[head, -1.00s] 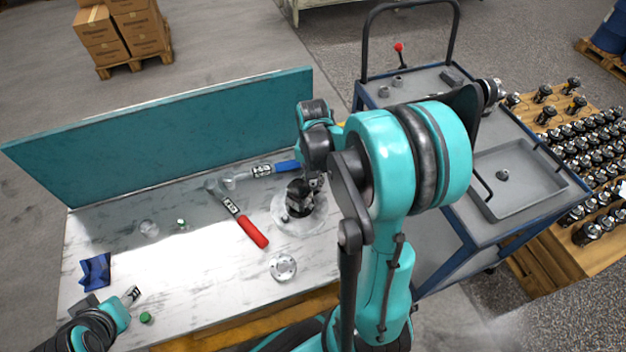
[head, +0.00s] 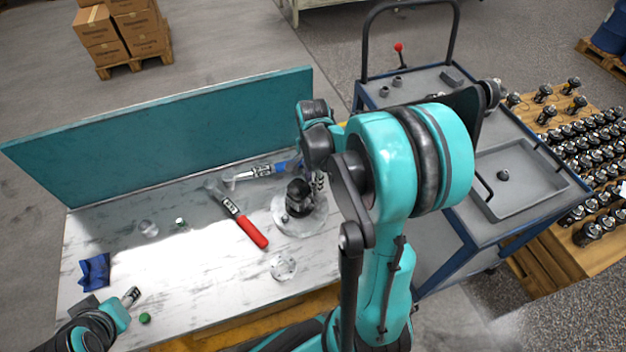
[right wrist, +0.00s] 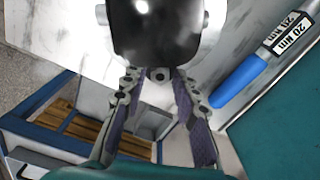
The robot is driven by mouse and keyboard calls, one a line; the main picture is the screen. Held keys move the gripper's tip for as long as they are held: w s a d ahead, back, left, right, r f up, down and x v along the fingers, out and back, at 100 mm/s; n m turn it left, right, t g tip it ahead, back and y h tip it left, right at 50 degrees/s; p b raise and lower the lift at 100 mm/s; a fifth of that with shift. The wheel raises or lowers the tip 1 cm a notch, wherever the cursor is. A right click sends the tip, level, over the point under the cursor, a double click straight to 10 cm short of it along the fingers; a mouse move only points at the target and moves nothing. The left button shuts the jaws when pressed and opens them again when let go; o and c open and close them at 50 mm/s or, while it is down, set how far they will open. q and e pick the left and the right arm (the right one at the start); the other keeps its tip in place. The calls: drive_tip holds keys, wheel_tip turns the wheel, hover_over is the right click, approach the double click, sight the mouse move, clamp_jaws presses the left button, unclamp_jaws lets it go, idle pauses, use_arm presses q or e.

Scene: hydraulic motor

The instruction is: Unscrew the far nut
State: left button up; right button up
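The black hydraulic motor (head: 298,196) stands upright on a round pale base (head: 292,228) at the right of the bench. It also shows at the top of the right wrist view (right wrist: 158,28). The far nut (right wrist: 160,74) shows at the motor's edge in that view. My right gripper (right wrist: 158,80) is open, with one finger on either side of this nut and visible gaps between. In the head view my right gripper (head: 319,181) is behind the motor's right side, partly hidden by my arm. My left gripper (head: 132,295) is at the bench's front left, too small to read.
A red-handled wrench (head: 250,230) and a blue-handled torque wrench (head: 262,171) lie left of and behind the motor. A round metal flange (head: 283,267) lies in front. A teal panel (head: 170,140) closes the bench's back. A blue cart (head: 520,180) stands right.

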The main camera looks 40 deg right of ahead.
drive_tip(key=shift+m, duration=1.2)
clamp_jaws()
drive_tip(key=n, duration=0.5)
drive_tip(key=shift+n, duration=0.4)
